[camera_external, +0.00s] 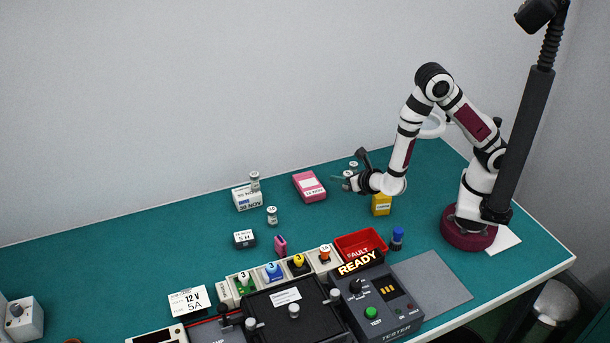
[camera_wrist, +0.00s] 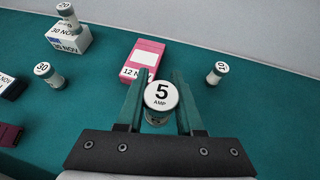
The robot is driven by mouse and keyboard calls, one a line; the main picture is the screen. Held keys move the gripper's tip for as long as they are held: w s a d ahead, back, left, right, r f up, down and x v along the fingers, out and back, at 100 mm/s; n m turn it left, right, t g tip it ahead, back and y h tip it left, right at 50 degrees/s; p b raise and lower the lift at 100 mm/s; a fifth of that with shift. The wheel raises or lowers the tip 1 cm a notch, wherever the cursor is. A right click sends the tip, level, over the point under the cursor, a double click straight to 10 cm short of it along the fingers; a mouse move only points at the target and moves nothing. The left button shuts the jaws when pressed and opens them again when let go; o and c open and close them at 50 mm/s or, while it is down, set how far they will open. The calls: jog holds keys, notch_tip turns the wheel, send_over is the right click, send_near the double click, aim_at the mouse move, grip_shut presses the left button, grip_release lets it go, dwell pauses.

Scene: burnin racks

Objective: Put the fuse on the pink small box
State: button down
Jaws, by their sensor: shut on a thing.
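My gripper (camera_wrist: 153,100) is shut on a fuse (camera_wrist: 160,96), a small white cylinder whose top reads 5 AMP. The fuse is upright between the fingers, its lower part partly hidden. In the external view my gripper (camera_external: 345,180) is right of the pink small box and apart from it. The pink small box (camera_external: 309,187) lies flat on the teal table with a white date label. In the wrist view the pink small box (camera_wrist: 146,54) is ahead of the fingers, and its top is bare.
Another fuse (camera_wrist: 217,73) stands right of my fingers. A white-and-blue box (camera_external: 246,198) bears a fuse (camera_external: 254,181), and another fuse (camera_external: 272,215) stands nearby. A yellow box (camera_external: 381,204) is below my wrist. The tester (camera_external: 385,308) and red tray (camera_external: 361,243) are at the front.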

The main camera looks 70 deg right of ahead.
jog(key=w+d+r+m+g+h, duration=0.2)
jog(key=w+d, duration=0.1)
jog(key=d, duration=0.5)
jog(key=w+d+r+m+g+h, duration=0.2)
jog(key=w+d+r+m, duration=0.15)
jog(key=d, duration=0.35)
send_over(308, 178)
jog(key=shift+n, duration=0.25)
notch_tip(308, 178, down, 7)
jog(key=shift+s+d+f, duration=0.1)
jog(key=shift+d, duration=0.05)
jog(key=shift+a+f, duration=0.2)
jog(key=shift+f, duration=1.85)
jog(key=shift+f, duration=0.1)
jog(key=c, duration=0.5)
grip_release()
jog(key=shift+c, duration=0.2)
